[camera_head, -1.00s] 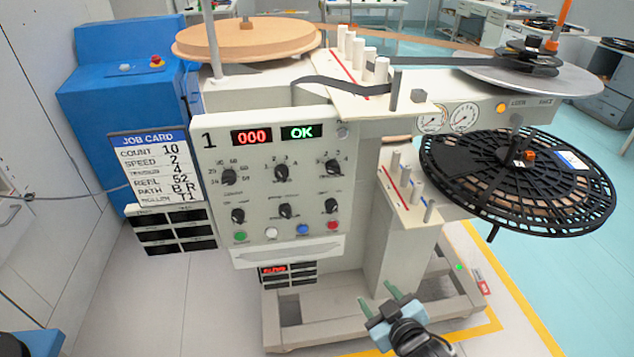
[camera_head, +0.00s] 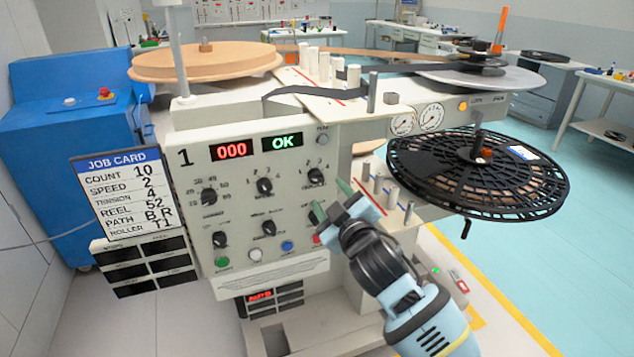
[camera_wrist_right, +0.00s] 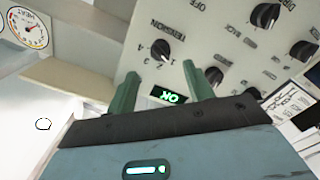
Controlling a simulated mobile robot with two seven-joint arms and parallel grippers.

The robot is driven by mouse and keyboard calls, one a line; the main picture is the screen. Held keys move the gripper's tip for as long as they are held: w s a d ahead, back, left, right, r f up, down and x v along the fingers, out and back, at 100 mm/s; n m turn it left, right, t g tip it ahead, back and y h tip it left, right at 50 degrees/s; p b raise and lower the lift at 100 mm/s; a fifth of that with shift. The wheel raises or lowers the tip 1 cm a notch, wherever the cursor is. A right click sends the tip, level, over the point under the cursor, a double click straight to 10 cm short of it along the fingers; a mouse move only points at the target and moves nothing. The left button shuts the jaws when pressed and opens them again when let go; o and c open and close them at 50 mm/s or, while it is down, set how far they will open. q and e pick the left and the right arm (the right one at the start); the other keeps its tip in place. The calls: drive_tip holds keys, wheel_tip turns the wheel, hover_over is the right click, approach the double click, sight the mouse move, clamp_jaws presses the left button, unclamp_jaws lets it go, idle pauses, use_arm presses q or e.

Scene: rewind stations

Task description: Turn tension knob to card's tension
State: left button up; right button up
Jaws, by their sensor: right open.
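The job card (camera_head: 119,193) stands left of the panel and reads tension 4. The panel (camera_head: 240,195) marked 1 shows a red 000 and a green OK. The tension knob (camera_head: 315,176) is the black upper-right knob; its label and numbers 1 to 4 show around the knob in the right wrist view (camera_wrist_right: 160,50). My left gripper is not in view.
Other black knobs (camera_head: 265,187) and coloured buttons (camera_head: 287,246) sit close by on the panel. A black spoked reel (camera_head: 470,175) juts out at right. White rollers (camera_head: 325,66) stand on top. A blue cabinet (camera_head: 50,130) is at left.

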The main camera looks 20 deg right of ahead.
sight(317, 180)
drive_tip(key=shift+w+a, duration=0.15)
drive_tip(key=shift+w, duration=1.7)
drive_tip(key=shift+w+a, duration=0.1)
drive_tip(key=shift+w, duration=1.7)
drive_tip(key=c, duration=1)
